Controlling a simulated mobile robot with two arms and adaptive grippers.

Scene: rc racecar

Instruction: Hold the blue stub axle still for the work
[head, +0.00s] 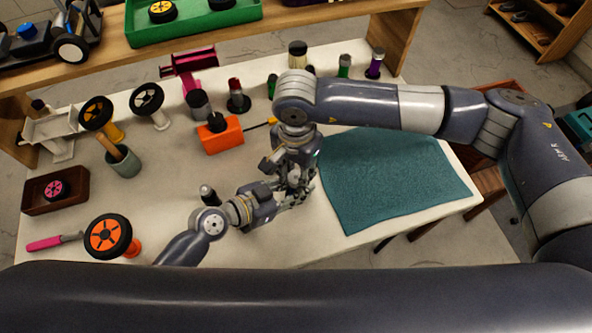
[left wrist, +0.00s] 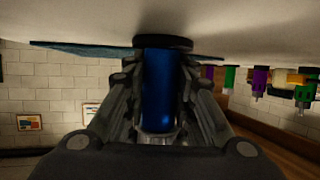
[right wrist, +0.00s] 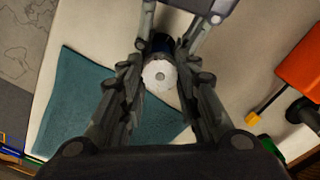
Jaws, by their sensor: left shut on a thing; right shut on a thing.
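The blue stub axle (left wrist: 160,88) stands on its dark round base, between the fingers of my left gripper (left wrist: 158,100) in the left wrist view. My left gripper (head: 291,192) is shut on it from the side, low over the table. My right gripper (head: 300,172) points down from above, close to the left one. In the right wrist view, my right gripper (right wrist: 162,85) is shut around a pale round piece (right wrist: 159,74) with a small centre hole, at the axle's top. Blue shows just beyond it. In the head view the grippers hide the axle.
A teal mat (head: 390,180) lies right of the grippers. An orange block (head: 221,137), several coloured stub axles and an orange wheel (head: 108,236) stand around the table. A screwdriver with a pink handle (head: 45,243) lies at the front left. A green tray (head: 190,22) sits on the rear shelf.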

